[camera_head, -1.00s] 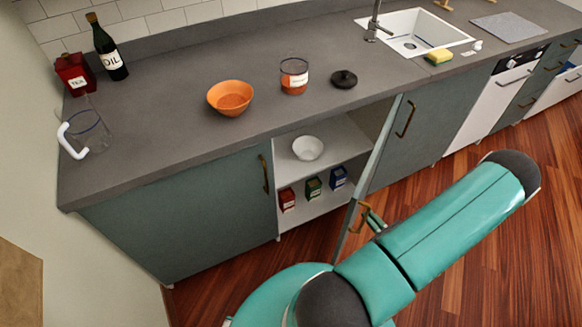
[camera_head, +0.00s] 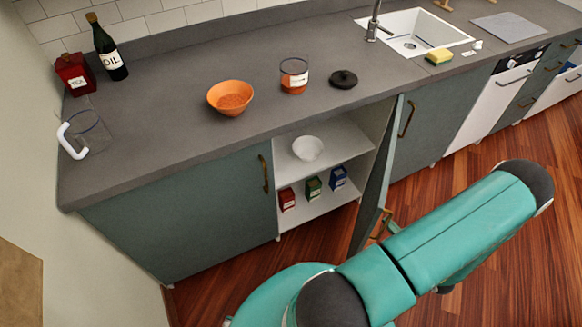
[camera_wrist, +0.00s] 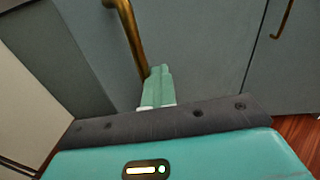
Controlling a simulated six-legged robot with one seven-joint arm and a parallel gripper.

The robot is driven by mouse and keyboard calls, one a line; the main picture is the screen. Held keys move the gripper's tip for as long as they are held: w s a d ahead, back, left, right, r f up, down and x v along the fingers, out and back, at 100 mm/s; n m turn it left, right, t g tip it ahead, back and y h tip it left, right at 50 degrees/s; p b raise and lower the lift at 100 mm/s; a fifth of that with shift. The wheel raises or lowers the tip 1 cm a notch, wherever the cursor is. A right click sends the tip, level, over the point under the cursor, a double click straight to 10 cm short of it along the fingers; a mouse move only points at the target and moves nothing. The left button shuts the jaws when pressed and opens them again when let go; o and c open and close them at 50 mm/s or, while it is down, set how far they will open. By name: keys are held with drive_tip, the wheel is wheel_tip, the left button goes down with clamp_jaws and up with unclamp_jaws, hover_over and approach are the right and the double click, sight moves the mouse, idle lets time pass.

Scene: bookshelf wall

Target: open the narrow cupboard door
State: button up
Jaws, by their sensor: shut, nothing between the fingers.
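The narrow cupboard door (camera_head: 374,187) stands swung outward, wide open, and the cupboard's inside shows to its left. Its brass handle (camera_head: 382,224) is low in the head view, partly behind my arm. In the wrist view the handle (camera_wrist: 128,35) runs down toward the tips of my gripper (camera_wrist: 158,72). The fingers are shut together with nothing between them, beside the handle's lower end. I cannot tell whether they touch it. In the head view my gripper is mostly hidden by my arm.
The cupboard holds a white bowl (camera_head: 307,148) on the upper shelf and red, green and blue boxes below. Closed doors flank it: left (camera_head: 180,215) and right (camera_head: 432,120). Wooden floor (camera_head: 510,260) is clear at right. The counter (camera_head: 180,130) holds several items.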

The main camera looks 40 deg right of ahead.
drive_tip(key=shift+s+d, duration=0.15)
drive_tip(key=shift+s, duration=0.55)
drive_tip(key=shift+s+d, duration=0.1)
drive_tip(key=shift+s, duration=0.55)
drive_tip(key=shift+o, duration=0.2)
clamp_jaws()
drive_tip(key=shift+s, duration=0.1)
